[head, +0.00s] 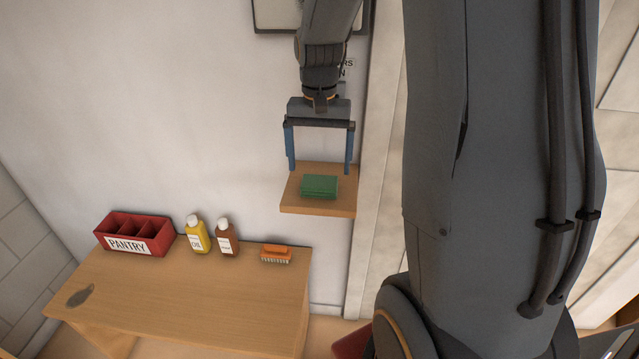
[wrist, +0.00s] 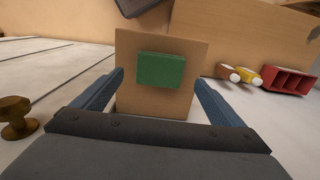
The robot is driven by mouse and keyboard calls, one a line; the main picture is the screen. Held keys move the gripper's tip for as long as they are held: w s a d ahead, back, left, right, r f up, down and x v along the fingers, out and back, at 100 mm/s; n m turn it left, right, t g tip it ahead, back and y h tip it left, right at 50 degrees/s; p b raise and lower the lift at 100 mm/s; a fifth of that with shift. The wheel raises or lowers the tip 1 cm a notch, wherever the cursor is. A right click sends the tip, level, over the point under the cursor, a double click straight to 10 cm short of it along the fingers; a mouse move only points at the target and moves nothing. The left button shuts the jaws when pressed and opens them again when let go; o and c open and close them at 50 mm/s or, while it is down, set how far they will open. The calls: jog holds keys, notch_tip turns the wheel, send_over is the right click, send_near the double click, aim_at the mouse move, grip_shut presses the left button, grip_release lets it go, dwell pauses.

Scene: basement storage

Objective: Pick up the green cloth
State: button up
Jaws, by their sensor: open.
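The green cloth (head: 319,186) is a folded, flat block lying on a small wooden wall shelf (head: 318,208). In the wrist view the cloth (wrist: 161,70) lies on the pale wooden shelf board (wrist: 128,92). My gripper (head: 320,172) has two blue fingers spread wide and is empty. In the head view it hangs above the shelf, with the cloth below and between the fingertips. In the wrist view my gripper's fingers (wrist: 158,78) stand to the left and right of the cloth, with clear gaps. The exact height of the fingertips above the cloth is hard to tell.
A wooden table (head: 190,290) stands lower left. On it are a red PANTRY box (head: 135,236), a yellow bottle (head: 197,236), a brown bottle (head: 227,240) and an orange brush (head: 276,254). The wall is close behind the shelf. A brass knob (wrist: 16,117) shows left in the wrist view.

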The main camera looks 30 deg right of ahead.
aim_at(319, 182)
jog(key=shift+f+p, duration=0.75)
jog(key=shift+f, duration=2.1)
jog(key=c, duration=1.1)
jog(key=shift+c, duration=0.2)
jog(key=shift+r, duration=0.1)
jog(key=shift+r+b, duration=0.4)
jog(key=shift+r, duration=0.05)
notch_tip(319, 182, up, 6)
jog(key=shift+r+b, duration=0.1)
jog(key=shift+b, duration=0.55)
jog(key=s+a+b, duration=0.2)
jog(key=s+a, duration=0.9)
jog(key=s, duration=0.5)
jog(key=shift+s+b, duration=0.2)
jog(key=shift+b, duration=0.1)
